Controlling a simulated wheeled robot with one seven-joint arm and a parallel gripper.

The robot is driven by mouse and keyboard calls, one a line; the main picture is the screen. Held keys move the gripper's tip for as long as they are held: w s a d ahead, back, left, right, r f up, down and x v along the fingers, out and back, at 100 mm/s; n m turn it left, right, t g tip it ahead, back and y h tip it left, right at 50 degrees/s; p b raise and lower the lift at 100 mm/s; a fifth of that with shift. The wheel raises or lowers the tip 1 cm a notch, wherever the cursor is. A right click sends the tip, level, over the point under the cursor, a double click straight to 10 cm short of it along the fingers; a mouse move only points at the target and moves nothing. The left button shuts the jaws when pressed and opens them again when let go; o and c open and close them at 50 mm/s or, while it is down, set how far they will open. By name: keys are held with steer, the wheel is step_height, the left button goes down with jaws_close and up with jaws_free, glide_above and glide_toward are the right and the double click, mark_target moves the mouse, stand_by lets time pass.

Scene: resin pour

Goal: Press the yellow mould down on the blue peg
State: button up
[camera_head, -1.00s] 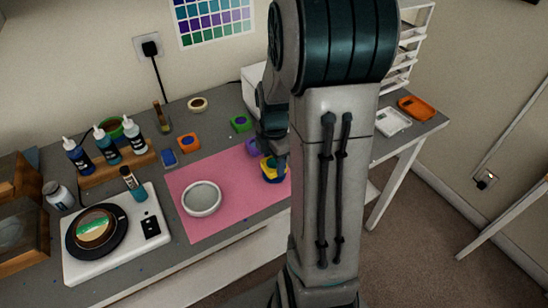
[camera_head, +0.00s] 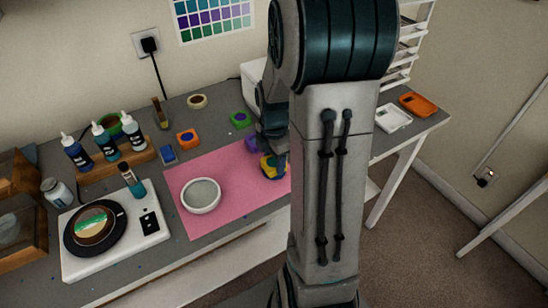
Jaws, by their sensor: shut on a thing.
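The yellow mould (camera_head: 270,173) is at the right part of the pink mat (camera_head: 232,212), partly hidden by my arm and gripper. Blue shows at the yellow mould, but I cannot tell whether it is the blue peg, or how far the mould sits down on it. My gripper (camera_head: 281,161) is just above and beside the mould, shut on it. The fingertips are small and mostly hidden behind my arm.
A white bowl (camera_head: 201,208) stands on the mat. Orange (camera_head: 186,147), green (camera_head: 250,124) and blue (camera_head: 168,159) pieces sit behind it. A purple piece (camera_head: 251,142) is close to my gripper. A white scale (camera_head: 150,250) and bottles (camera_head: 107,143) stand left.

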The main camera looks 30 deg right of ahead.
steer(key=shift+f+b, duration=0.5)
steer(key=shift+f, duration=0.2)
stand_by(1.1)
steer(key=o, duration=1.5)
steer(key=shift+r, duration=0.15)
steer(key=shift+r+p, duration=3.15)
steer(key=shift+r, duration=0.75)
